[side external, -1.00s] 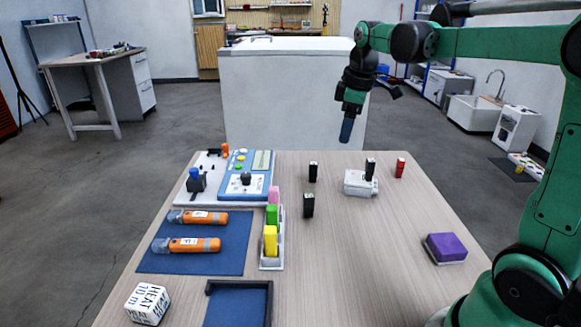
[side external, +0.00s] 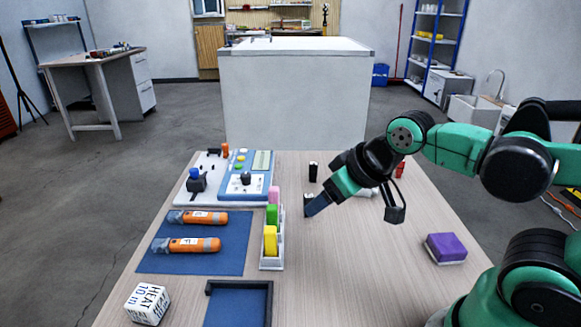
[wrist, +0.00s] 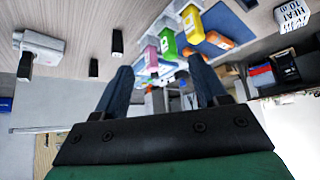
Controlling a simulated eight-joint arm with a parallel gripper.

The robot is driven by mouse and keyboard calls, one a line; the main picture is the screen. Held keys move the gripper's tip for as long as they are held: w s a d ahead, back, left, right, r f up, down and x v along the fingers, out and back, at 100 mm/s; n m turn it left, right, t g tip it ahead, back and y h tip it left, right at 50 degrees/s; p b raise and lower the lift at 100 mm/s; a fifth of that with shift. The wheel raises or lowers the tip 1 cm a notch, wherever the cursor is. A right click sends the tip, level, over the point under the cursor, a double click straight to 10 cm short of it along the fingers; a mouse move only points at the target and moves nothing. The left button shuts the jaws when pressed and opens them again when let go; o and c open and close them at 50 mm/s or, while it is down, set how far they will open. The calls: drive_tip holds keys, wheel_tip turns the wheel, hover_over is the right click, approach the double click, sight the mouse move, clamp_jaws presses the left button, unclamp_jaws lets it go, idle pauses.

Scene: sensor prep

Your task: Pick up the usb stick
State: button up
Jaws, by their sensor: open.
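No object is clearly marked as the usb stick. Small upright black blocks are possible matches. One black block (side external: 313,172) stands at the back of the table; a nearer one (side external: 307,197) is partly hidden by my gripper (side external: 314,207). In the wrist view two black blocks (wrist: 93,67) (wrist: 117,42) stand left of my gripper (wrist: 163,86). Pink (side external: 273,194), green (side external: 272,214) and yellow (side external: 270,240) sticks stand in a white rack (side external: 271,266). My gripper is open, tilted down toward the left, with nothing seen between its fingers.
A white box (wrist: 42,45) with a black block on it stands behind my arm. A red block (side external: 400,170) is beyond. Orange tools (side external: 197,245) lie on a blue mat (side external: 190,265). A purple block (side external: 445,247) sits at right.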

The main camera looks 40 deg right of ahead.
drive_tip(key=shift+w, duration=0.1)
drive_tip(key=m+g, duration=0.7)
approach(309, 196)
drive_tip(key=f, duration=0.5)
drive_tip(key=shift+a+f, duration=0.2)
drive_tip(key=shift+f, duration=0.2)
drive_tip(key=shift+w+d+f, duration=0.15)
drive_tip(key=shift+d+f, duration=0.1)
drive_tip(key=shift+f, duration=3.1)
drive_tip(key=shift+c, duration=0.2)
clamp_jaws()
